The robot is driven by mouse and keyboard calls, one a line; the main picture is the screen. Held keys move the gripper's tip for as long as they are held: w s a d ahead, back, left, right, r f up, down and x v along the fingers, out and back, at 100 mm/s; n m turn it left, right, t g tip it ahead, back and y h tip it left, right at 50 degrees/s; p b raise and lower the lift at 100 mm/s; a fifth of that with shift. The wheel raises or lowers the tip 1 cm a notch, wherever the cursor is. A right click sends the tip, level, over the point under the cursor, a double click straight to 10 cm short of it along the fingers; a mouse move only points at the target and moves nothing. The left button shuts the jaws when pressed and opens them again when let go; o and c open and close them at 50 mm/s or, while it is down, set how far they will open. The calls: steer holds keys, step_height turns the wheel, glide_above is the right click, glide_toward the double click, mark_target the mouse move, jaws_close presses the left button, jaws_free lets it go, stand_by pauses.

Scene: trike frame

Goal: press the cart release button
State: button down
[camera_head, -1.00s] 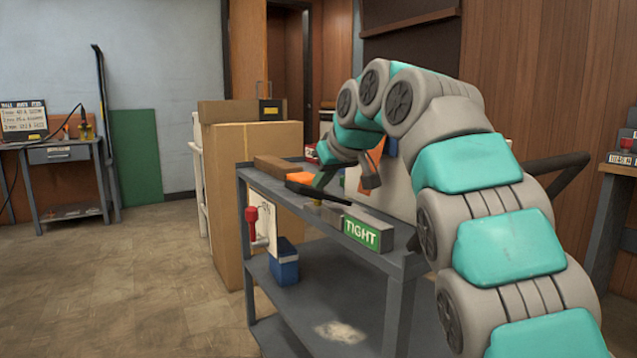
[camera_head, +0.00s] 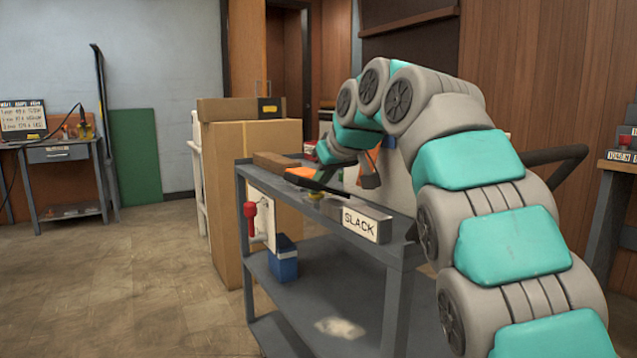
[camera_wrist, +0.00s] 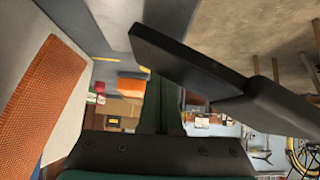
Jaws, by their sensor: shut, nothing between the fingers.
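No label that I can read marks the cart release button. A small red knob or button (camera_head: 625,141) shows on a labelled box at the right edge of the head view. A red-handled lever (camera_head: 250,211) stands on the white side plate of the grey cart (camera_head: 262,206). A small yellow knob (camera_head: 316,195) sits on the cart top. My arm reaches over the cart, and its far end hides part of the cart top. My gripper (camera_wrist: 240,96) shows as dark fingers in the wrist view, shut and empty. I cannot tell whether it touches anything.
A sign reading SLACK (camera_head: 361,223) is on the cart's front edge. A blue box (camera_head: 284,263) stands on the lower shelf. A tall cardboard box (camera_head: 222,210) is behind the cart. A workbench (camera_head: 55,153) stands at far left. The floor at left is clear.

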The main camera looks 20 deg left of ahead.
step_height(320, 180, up, 4)
steer(key=p, duration=0.3)
steer(key=shift+f, duration=0.25)
steer(key=v, duration=1)
steer(key=shift+r+p, duration=0.25)
steer(key=shift+p, duration=0.1)
steer(key=shift+s, duration=0.15)
